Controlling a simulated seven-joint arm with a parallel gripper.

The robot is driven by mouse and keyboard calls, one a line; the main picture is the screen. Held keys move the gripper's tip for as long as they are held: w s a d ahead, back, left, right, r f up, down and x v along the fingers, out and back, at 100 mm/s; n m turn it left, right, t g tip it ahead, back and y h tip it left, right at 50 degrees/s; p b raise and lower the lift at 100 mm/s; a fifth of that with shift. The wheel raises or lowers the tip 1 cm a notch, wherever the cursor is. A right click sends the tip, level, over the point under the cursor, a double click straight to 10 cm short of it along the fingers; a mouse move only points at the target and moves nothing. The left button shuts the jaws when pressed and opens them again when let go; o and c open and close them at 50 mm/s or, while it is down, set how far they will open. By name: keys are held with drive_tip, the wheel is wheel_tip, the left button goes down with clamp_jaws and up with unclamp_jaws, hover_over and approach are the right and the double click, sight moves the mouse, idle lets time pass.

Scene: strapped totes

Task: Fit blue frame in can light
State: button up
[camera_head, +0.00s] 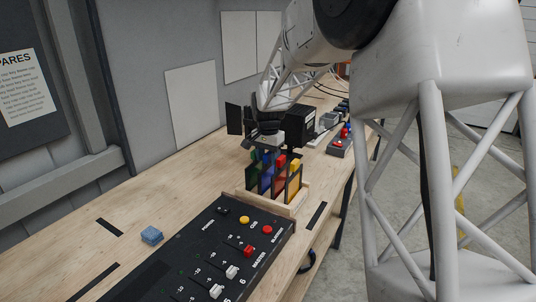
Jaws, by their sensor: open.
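The blue frame (265,180) stands upright in a wooden rack (284,209), between a green frame (254,178) and a red frame (279,178). A yellow frame (293,181) is at the right end. My gripper (264,150) is open and points down just above the rack, close to the tops of the blue and green frames. Whether its fingers touch or straddle the blue frame cannot be told. A black box-shaped fixture (298,123), which looks like the can light, stands behind the gripper. My gripper partly hides it, and its frame slot cannot be made out.
A black control desk (213,248) with sliders and buttons lies in front of the rack. A grey box with red knobs (341,143) stands behind. The bench's left side is mostly clear.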

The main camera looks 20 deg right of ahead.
clamp_jaws()
idle(0.4)
drive_tip(key=shift+r, duration=3.05)
